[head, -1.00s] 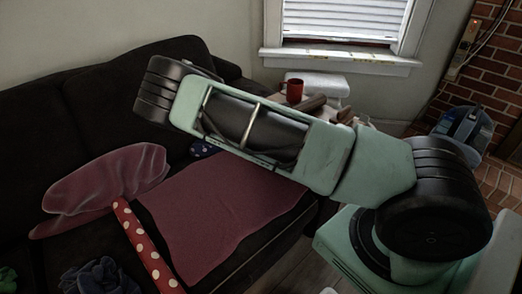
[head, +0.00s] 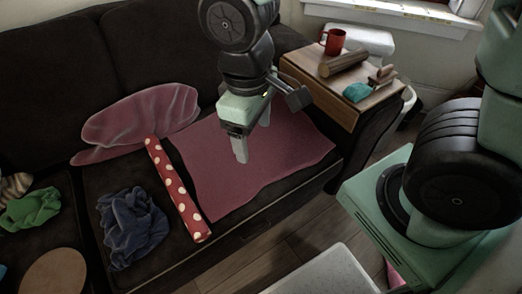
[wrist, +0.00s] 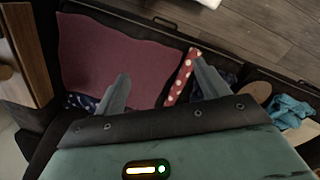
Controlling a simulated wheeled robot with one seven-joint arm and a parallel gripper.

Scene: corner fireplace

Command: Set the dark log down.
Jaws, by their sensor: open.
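My gripper (head: 252,148) is over the maroon cloth on the sofa, to the left of the table and apart from the log. In the wrist view my gripper (wrist: 161,75) has its two fingers spread with nothing between them. The log does not show clearly in the wrist view.
A red mug (head: 333,42), a teal cloth (head: 357,91) and a small brown piece (head: 382,75) share the tabletop. The maroon cloth (head: 215,175), a polka-dot roll (head: 178,190) and a blue cloth (head: 132,225) lie on the sofa.

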